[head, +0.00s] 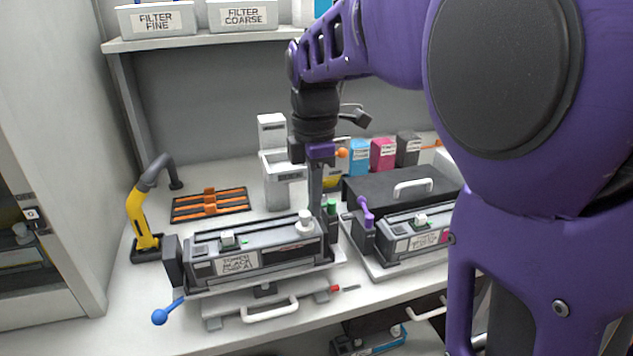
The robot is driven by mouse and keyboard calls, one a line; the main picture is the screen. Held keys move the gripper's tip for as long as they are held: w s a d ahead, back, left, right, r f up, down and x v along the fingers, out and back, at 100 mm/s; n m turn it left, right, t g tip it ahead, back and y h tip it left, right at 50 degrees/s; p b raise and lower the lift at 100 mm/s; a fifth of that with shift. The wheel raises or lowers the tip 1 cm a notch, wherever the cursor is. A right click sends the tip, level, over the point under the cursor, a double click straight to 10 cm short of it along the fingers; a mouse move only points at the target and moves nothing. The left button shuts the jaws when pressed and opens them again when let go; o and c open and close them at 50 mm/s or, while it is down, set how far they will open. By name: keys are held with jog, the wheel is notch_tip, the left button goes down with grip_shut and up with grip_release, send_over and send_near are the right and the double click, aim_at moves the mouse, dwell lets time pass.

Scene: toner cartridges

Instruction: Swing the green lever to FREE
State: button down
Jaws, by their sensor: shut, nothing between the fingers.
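A green lever knob (332,204) stands at the right end of the grey toner unit (255,247), whose label reads roughly "TONER BLACK". Most of the lever's shaft is hidden. My gripper (316,203) points down just left of the green knob, with its fingers shut and empty. In this view the fingers overlap the unit's right end; I cannot tell whether they touch the lever. No FREE marking is legible.
A blue ball lever (160,317) sticks out front left. A second toner unit (414,232) with a purple lever (366,210) stands close on the right. A white tower (275,165) stands behind. A yellow-grey arm-like tool (144,215) is at left.

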jog(key=shift+f, duration=0.3)
